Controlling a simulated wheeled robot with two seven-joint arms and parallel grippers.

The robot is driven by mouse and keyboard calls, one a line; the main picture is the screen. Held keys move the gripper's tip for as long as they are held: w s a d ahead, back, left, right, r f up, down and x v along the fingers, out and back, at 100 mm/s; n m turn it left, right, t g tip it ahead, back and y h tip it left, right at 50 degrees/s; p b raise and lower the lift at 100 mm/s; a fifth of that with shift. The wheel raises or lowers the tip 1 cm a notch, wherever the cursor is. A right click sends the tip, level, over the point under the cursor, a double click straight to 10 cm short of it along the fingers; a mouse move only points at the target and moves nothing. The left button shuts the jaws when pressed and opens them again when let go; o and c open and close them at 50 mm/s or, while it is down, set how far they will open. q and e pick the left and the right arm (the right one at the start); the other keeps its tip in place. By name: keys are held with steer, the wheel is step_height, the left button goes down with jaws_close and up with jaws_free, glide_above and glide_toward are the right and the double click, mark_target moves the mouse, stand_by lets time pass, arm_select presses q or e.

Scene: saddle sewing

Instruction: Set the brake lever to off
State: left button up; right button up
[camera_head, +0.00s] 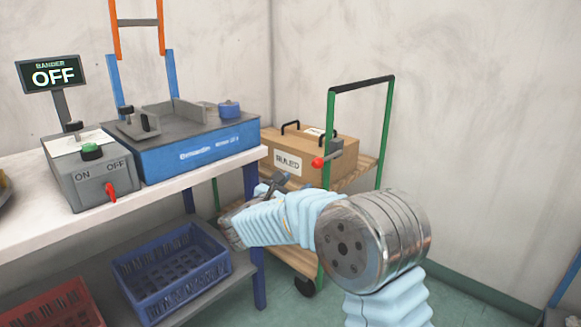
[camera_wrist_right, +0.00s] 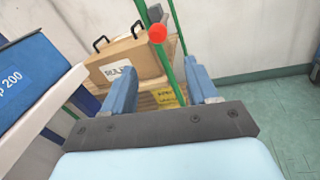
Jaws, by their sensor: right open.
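The brake lever shows as a red knob (camera_head: 317,162) on a grey bracket at the near green post of the cart (camera_head: 386,125). In the right wrist view the red knob (camera_wrist_right: 157,33) lies beyond and above the fingertips, roughly between them sideways. My right gripper (camera_head: 272,185) is in front of the cart, lower and left of the knob, apart from it. In the wrist view its two blue fingers (camera_wrist_right: 162,88) are spread with nothing between them. Part of the gripper is hidden by my arm in the head view. My left gripper is out of view.
A box labelled "RULED" (camera_head: 345,150) sits on the cart. A white bench (camera_head: 150,205) at left holds a blue machine (camera_head: 200,150) and a grey ON/OFF box (camera_head: 85,180); a sign (camera_head: 52,74) reads BANDER OFF. A blue crate (camera_head: 170,270) stands below.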

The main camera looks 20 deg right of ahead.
mark_target(315, 166)
steer(key=x, duration=0.4)
steer(key=p+x, duration=0.1)
steer(key=x, duration=0.4)
steer(key=p+x, duration=0.1)
steer(key=x, duration=0.3)
steer(key=shift+w+d+r, duration=0.25)
steer(key=shift+d+r, duration=0.05)
steer(key=shift+r, duration=0.1)
steer(key=shift+c, duration=0.3)
jaws_close()
